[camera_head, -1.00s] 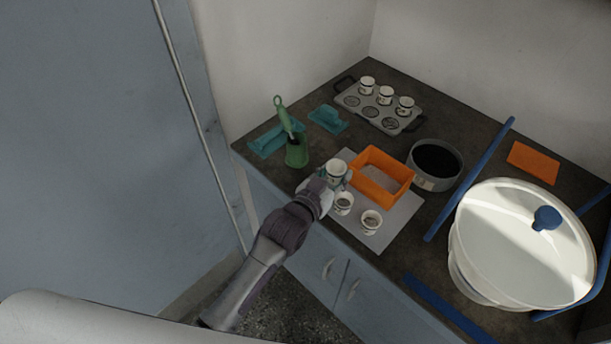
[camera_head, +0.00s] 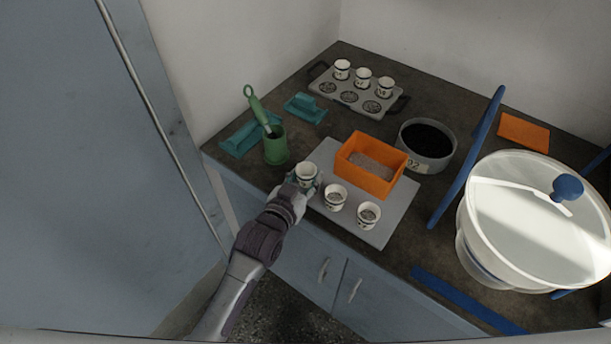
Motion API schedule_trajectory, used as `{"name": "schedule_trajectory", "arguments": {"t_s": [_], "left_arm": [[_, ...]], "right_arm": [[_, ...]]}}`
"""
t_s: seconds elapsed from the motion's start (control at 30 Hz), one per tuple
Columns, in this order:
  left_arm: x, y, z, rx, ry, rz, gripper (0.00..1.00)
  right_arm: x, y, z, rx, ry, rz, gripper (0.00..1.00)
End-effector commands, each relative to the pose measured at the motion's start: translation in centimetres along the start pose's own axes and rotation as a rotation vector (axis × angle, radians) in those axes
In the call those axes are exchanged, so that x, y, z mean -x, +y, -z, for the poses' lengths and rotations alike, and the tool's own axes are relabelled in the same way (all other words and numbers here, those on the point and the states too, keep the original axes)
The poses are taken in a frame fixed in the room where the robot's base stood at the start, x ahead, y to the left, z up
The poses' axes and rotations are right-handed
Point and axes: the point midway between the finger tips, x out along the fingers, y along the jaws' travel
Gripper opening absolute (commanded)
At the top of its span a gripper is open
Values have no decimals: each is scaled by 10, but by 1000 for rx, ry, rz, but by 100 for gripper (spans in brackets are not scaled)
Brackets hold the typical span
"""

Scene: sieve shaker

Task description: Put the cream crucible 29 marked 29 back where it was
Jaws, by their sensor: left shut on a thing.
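My left gripper (camera_head: 300,188) is shut on a cream crucible (camera_head: 306,173) with dark marking, at the left edge of the grey mat (camera_head: 375,234). The number on it is too small to read. It looks upright; I cannot tell whether it touches the mat. Two more cream crucibles stand on the mat to its right, a middle one (camera_head: 335,198) and a right one (camera_head: 368,214). The grey tray (camera_head: 341,98) at the back holds three crucibles (camera_head: 363,77) in its back row; its front row of places is empty. My right gripper is out of view.
An orange box (camera_head: 367,180) with grey contents stands on the mat, close behind the crucibles. A green cup (camera_head: 276,148) with a green-handled tool is left of the gripper. A dark sieve pan (camera_head: 428,145), blue bars (camera_head: 468,158) and a large lidded white tub (camera_head: 525,230) fill the right.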

Motion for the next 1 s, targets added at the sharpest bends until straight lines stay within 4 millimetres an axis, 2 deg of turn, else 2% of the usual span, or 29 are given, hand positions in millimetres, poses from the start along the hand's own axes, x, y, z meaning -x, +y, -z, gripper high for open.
{"name": "schedule_trajectory", "arguments": {"t_s": [0.07,0.1,0.23,0.63,0.77,1.0], "left_arm": [[-1,0,-3,0,-1,0,8],[-1,0,-4,0,-1,0,44],[-1,0,-3,0,-1,0,66],[1,0,3,0,1,0,68],[20,0,0,0,-1,0,68],[73,0,-1,0,-3,0,68]], "right_arm": [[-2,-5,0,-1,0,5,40],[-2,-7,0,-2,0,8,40],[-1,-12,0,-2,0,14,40],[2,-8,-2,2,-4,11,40],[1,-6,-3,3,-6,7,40],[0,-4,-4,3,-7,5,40]]}}
